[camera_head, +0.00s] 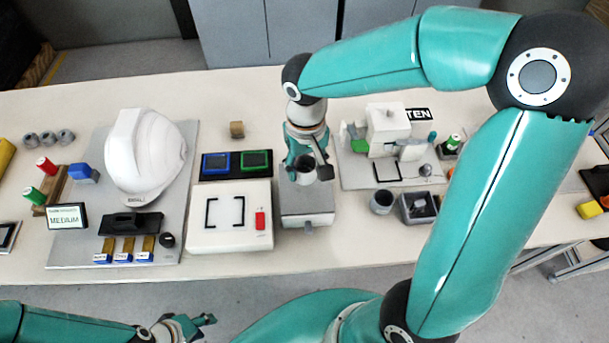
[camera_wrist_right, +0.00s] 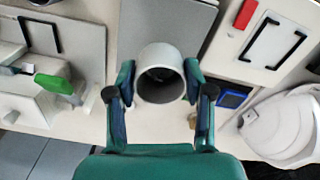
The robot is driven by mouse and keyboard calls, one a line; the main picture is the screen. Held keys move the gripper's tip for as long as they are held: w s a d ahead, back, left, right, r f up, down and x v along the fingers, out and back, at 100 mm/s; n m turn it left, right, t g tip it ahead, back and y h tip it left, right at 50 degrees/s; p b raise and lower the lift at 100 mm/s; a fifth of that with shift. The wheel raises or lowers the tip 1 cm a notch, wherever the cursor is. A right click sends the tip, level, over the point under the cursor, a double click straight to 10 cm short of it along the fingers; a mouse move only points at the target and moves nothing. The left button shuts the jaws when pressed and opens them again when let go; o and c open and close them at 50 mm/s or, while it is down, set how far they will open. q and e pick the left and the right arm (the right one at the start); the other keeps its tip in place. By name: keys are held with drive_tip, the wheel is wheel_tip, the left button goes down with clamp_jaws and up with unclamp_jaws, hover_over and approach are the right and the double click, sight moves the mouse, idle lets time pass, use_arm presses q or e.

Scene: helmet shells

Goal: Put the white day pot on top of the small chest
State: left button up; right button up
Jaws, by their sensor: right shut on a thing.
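A light, whitish open-topped pot (camera_wrist_right: 161,75) is held upright between the fingers of my right gripper (camera_wrist_right: 160,88). In the head view the pot (camera_head: 305,176) shows with its dark opening upward, at the far edge of the small chest. The small chest (camera_head: 307,207) is a grey box with a knob on its front. Its grey top (camera_wrist_right: 170,22) shows beyond the pot in the right wrist view. Whether the pot touches the chest I cannot tell. My left gripper (camera_head: 196,324) is low at the bottom left, off the table and away from everything; its jaw opening is unclear.
A white box with a red switch (camera_head: 230,232) stands directly left of the chest. Blue and green trays (camera_head: 237,164) lie behind it. A grey pot (camera_head: 382,201) and a dark open box (camera_head: 419,208) stand to the right. A white helmet (camera_head: 145,158) is at the left.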

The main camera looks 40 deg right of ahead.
sight(306, 177)
drive_tip(key=shift+f, duration=2.15)
drive_tip(key=o, duration=0.9)
drive_tip(key=shift+f, duration=0.1)
drive_tip(key=shift+o, duration=0.2)
wheel_tip(306, 177, up, 12)
